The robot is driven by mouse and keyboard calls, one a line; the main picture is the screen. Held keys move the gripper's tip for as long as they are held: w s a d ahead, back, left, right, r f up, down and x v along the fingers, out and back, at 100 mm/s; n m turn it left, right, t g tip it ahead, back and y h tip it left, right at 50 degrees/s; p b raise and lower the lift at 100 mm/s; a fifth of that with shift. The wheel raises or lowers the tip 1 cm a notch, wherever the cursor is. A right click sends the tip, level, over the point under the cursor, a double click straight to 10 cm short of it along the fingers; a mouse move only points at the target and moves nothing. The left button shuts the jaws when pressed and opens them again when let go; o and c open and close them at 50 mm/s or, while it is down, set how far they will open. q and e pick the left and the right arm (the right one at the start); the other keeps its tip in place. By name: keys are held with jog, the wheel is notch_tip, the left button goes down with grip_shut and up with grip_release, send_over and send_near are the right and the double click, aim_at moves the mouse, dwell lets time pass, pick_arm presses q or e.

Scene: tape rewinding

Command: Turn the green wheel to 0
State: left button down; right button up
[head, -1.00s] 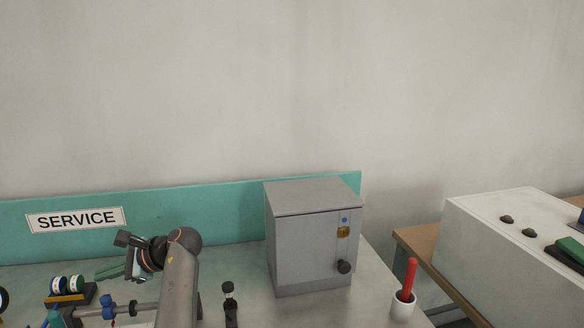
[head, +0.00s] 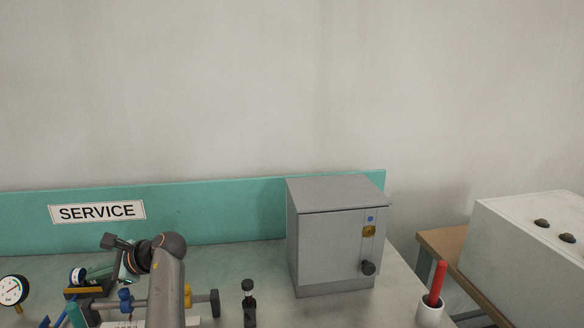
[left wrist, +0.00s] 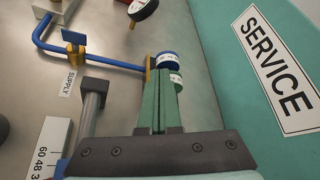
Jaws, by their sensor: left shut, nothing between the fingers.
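In the left wrist view the blue wheel (left wrist: 167,58) is the farther one, and the green wheel (left wrist: 176,78), with a white marked band, is nearer. My left gripper (left wrist: 165,88) is shut and empty, its green fingertips right at the green wheel; I cannot tell whether they touch. The wheel's digits are too small to read. My right gripper is out of view.
A dial gauge (head: 13,289) is at the left. A teal backboard with a SERVICE sign (head: 97,211) rises behind. A grey cabinet (head: 335,250) stands on the right, beside a cup (head: 430,312).

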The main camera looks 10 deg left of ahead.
pick_arm(q)
jog(key=shift+a, duration=0.15)
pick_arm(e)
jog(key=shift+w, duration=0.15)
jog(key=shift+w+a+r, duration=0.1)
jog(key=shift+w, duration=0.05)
pick_arm(q)
jog(key=shift+w+f, duration=0.25)
jog(key=shift+f, duration=0.1)
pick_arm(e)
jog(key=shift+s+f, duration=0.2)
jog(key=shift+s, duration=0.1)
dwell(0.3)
